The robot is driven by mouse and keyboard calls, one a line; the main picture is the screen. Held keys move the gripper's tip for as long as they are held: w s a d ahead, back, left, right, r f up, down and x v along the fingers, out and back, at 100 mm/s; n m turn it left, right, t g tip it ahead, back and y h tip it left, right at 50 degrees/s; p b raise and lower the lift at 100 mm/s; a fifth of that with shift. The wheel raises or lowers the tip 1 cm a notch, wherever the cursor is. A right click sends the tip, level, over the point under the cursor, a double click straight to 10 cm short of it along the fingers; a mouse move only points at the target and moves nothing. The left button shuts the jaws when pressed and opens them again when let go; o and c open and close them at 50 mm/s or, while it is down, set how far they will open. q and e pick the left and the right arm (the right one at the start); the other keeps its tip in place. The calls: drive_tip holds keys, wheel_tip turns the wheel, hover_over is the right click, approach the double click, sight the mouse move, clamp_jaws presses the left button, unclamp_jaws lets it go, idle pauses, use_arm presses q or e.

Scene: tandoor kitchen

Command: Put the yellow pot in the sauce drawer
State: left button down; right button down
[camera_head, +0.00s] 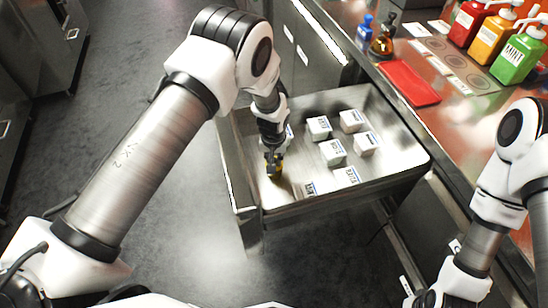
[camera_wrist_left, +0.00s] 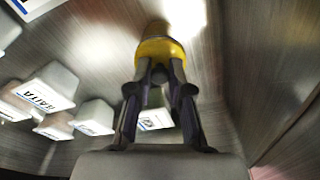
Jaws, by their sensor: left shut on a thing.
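The yellow pot (camera_wrist_left: 160,49) is held between the fingertips of my left gripper (camera_wrist_left: 158,72) in the left wrist view. I cannot tell whether the pot touches the drawer floor. The drawer is pulled out and holds several white labelled tubs (camera_head: 333,152). Of my right side only the arm shows at the right edge; its gripper is not clearly visible.
The counter (camera_head: 455,110) at the right carries a red mat (camera_head: 408,83), a blue bottle (camera_head: 365,28), an amber bottle (camera_head: 383,42) and red, orange and green pump bottles (camera_head: 515,58). The tubs stand close to the left gripper. Bare drawer floor shows near the pot.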

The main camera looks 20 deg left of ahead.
idle(0.4)
use_arm(q)
drive_tip(key=c, duration=0.5)
unclamp_jaws()
drive_tip(key=shift+r+p, duration=2.7)
drive_tip(key=shift+r, duration=0.8)
clamp_jaws()
drive_tip(key=shift+f, duration=0.2)
